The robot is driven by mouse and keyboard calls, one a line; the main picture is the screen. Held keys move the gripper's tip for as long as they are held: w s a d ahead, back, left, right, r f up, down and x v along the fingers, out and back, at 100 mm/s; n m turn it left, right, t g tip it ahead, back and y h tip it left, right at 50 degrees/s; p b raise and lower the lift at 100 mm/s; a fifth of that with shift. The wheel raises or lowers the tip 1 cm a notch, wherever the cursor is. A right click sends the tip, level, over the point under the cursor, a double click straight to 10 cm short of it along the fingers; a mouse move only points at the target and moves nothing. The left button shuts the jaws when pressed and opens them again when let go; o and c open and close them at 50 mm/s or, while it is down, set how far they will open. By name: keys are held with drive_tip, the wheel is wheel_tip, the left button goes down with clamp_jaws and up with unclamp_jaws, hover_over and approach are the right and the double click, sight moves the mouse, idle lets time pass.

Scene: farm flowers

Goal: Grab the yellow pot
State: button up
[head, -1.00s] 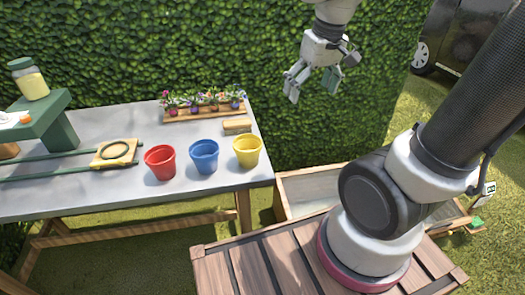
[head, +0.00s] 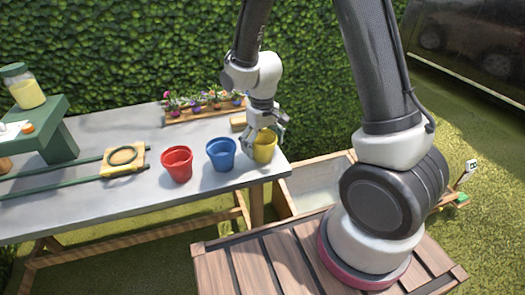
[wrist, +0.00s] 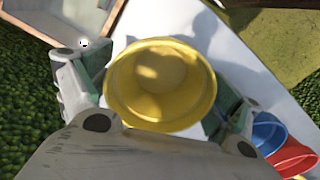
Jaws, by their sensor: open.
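The yellow pot (head: 264,149) stands upright on the grey table near its right end, the rightmost of three pots in the head view. In the wrist view the yellow pot (wrist: 160,86) is seen from above, empty, with its round rim between my two fingers. My gripper (head: 266,134) is over the pot from above, with its fingers open. In the wrist view my gripper (wrist: 155,95) has one finger at the left and one at the right of the pot. I cannot tell whether either finger touches it.
A blue pot (head: 221,155) stands close to the left of the yellow pot, and a red pot (head: 177,163) beyond it. A flower planter (head: 203,110) and a small wooden block (head: 238,124) are behind. A wooden box (head: 316,187) stands right of the table edge.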

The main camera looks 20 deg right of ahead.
drive_tip(key=shift+f, duration=0.75)
drive_tip(key=c, duration=0.9)
drive_tip(key=shift+r, duration=0.1)
drive_tip(key=shift+c, duration=0.2)
